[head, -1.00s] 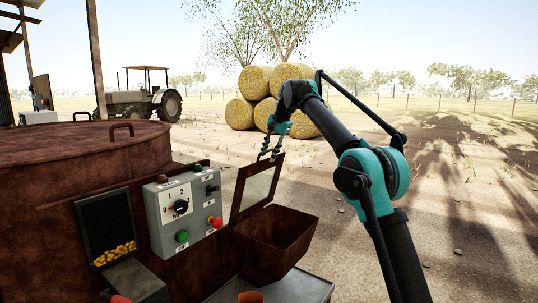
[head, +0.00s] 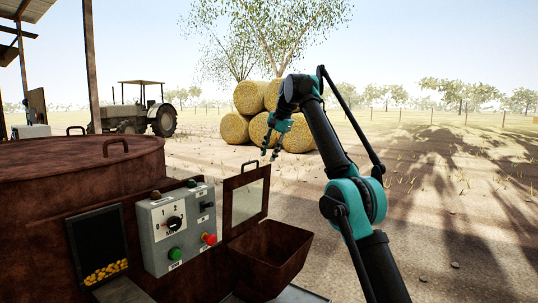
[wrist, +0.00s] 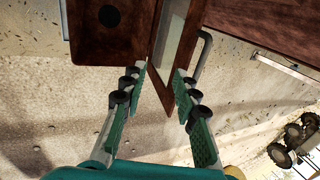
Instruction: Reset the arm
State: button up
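My arm rises at the right of the head view and bends over toward the machine. My gripper (head: 271,149) hangs fingers down, above and just right of the open hatch lid (head: 245,199). In the wrist view my gripper (wrist: 161,82) has its two green-padded fingers apart with nothing between them. The hatch lid (wrist: 172,55) with its clear pane and its bent handle (wrist: 202,55) lie beyond the fingertips. The lid appears apart from the fingers.
The rusty machine (head: 80,165) fills the left, with a grey control box (head: 176,227) bearing a dial and buttons. A rusty hopper (head: 268,260) sits below the lid. Hay bales (head: 250,98) and a tractor (head: 135,110) stand far back. Open ground lies to the right.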

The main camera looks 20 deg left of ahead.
jog(key=shift+d, duration=0.1)
jog(key=w+d+f, duration=0.3)
jog(key=d, duration=0.5)
jog(key=s+d+f+n+t+h, duration=0.1)
jog(key=s+d+f, duration=0.3)
jog(key=d+f, duration=0.45)
jog(key=s+d+f+n+t+h, duration=0.1)
jog(key=s+d+f, duration=0.4)
jog(key=d, duration=0.6)
jog(key=s+d+f, duration=0.5)
jog(key=s+f, duration=0.4)
jog(key=s, duration=0.1)
jog(key=s+d+f+n+h, duration=0.1)
jog(key=s+d+f, duration=0.5)
jog(key=s+f, duration=0.3)
jog(key=s+d+f+n+h, duration=0.1)
jog(key=s+d+f, duration=0.5)
jog(key=s+f, duration=0.3)
jog(key=s, duration=0.4)
jog(key=shift+s+d+f+t, duration=0.2)
jog(key=shift+d+f+t, duration=0.05)
jog(key=shift+t, duration=0.05)
